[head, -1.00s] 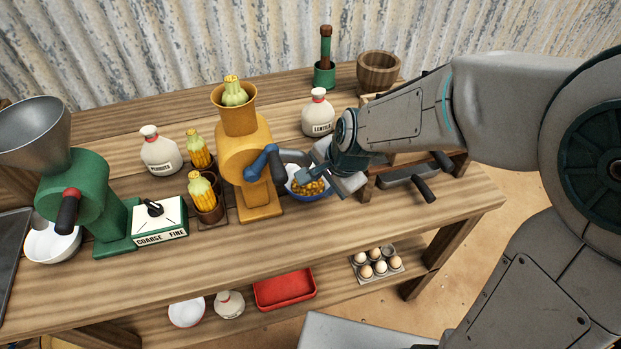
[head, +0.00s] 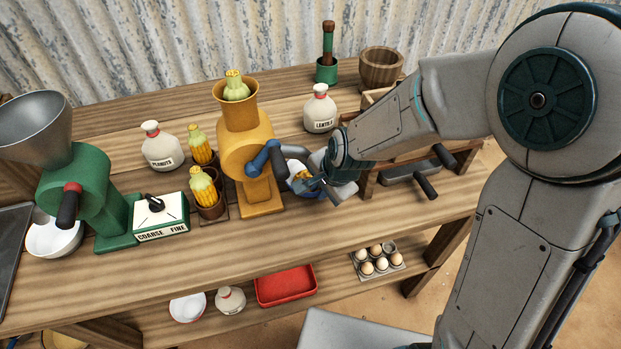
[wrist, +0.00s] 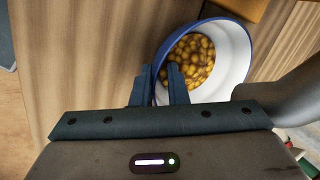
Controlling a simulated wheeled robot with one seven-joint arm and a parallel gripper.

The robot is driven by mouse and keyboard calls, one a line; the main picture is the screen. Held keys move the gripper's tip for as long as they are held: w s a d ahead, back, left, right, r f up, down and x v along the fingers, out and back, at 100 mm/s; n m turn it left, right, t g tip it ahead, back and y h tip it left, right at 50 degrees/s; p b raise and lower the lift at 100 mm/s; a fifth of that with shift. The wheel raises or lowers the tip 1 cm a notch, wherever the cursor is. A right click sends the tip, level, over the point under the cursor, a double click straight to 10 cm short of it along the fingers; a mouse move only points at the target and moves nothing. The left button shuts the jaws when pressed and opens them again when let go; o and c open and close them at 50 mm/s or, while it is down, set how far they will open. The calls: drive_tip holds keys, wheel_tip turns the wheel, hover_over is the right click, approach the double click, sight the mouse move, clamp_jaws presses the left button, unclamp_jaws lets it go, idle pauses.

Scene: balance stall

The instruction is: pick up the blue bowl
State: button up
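The blue bowl (wrist: 237,40) is blue outside and white inside, with yellow-brown kernels in it. In the head view the bowl (head: 293,164) sits on the table just right of the yellow mill, partly covered by my gripper (head: 325,188). In the wrist view my gripper (wrist: 160,78) has its two fingers astride the near left part of the rim, one outside the bowl and one inside over the kernels. A narrow gap shows between the fingers around the bowl wall, so they look open. Contact with the wall cannot be made out.
The yellow mill (head: 240,150), with its blue crank (head: 264,158), stands close left of the bowl. A lentils bottle (head: 320,109) is behind it. A wooden stand with a dark-handled drawer (head: 410,172) is to the right. The front tabletop (head: 330,228) is clear.

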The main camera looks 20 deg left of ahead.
clamp_jaws()
drive_tip(key=shift+r, duration=0.8)
wheel_tip(320, 180, up, 2)
drive_tip(key=shift+d+r, duration=0.1)
drive_tip(key=shift+d, duration=0.05)
drive_tip(key=s+d+b, duration=0.7)
drive_tip(key=s+d, duration=0.3)
drive_tip(key=d, duration=0.4)
drive_tip(key=shift+s+d, duration=0.15)
drive_tip(key=shift+s, duration=0.15)
